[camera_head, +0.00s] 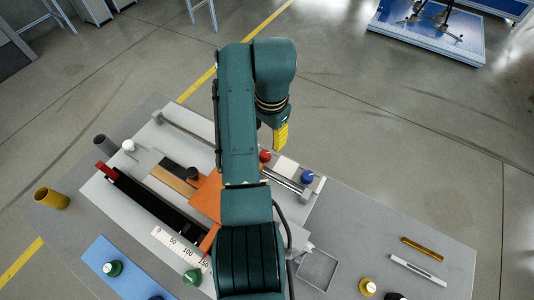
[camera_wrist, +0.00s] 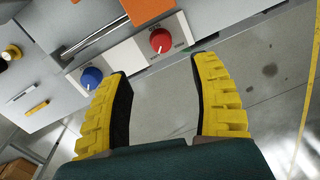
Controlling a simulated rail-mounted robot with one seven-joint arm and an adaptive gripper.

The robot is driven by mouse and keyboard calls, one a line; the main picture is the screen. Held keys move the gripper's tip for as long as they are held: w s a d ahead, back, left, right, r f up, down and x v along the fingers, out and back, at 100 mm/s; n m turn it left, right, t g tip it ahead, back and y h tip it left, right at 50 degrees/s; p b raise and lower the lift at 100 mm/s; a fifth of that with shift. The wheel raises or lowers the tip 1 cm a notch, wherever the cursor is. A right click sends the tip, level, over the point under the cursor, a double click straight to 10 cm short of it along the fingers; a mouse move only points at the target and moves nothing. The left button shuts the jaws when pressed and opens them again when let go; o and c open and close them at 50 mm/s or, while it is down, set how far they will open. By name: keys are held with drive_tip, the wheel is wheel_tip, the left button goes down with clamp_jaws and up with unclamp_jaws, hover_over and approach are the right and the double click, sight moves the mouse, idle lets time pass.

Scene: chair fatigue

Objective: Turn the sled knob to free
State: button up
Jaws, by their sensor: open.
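A red knob (camera_wrist: 161,41) and a blue knob (camera_wrist: 91,77) sit on a light panel at the bench edge in the wrist view. In the head view the red knob (camera_head: 265,155) is just below my gripper (camera_head: 281,134), and the blue knob (camera_head: 307,177) is further right. My gripper (camera_wrist: 163,66) is open and empty, with two yellow fingers. The red knob shows beyond and between the fingertips, apart from them; the blue knob is just outside the left finger.
An orange block (camera_head: 206,197) on the grey bench rig is partly hidden by my arm. A metal rod (camera_head: 284,179) runs beside the knobs. A green knob (camera_head: 192,277), white scale (camera_head: 180,247) and yellow cup (camera_head: 52,198) are at left.

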drive_tip(key=f, duration=1.1)
drive_tip(key=shift+w+a, duration=0.2)
drive_tip(key=shift+w, duration=0.2)
clamp_jaws()
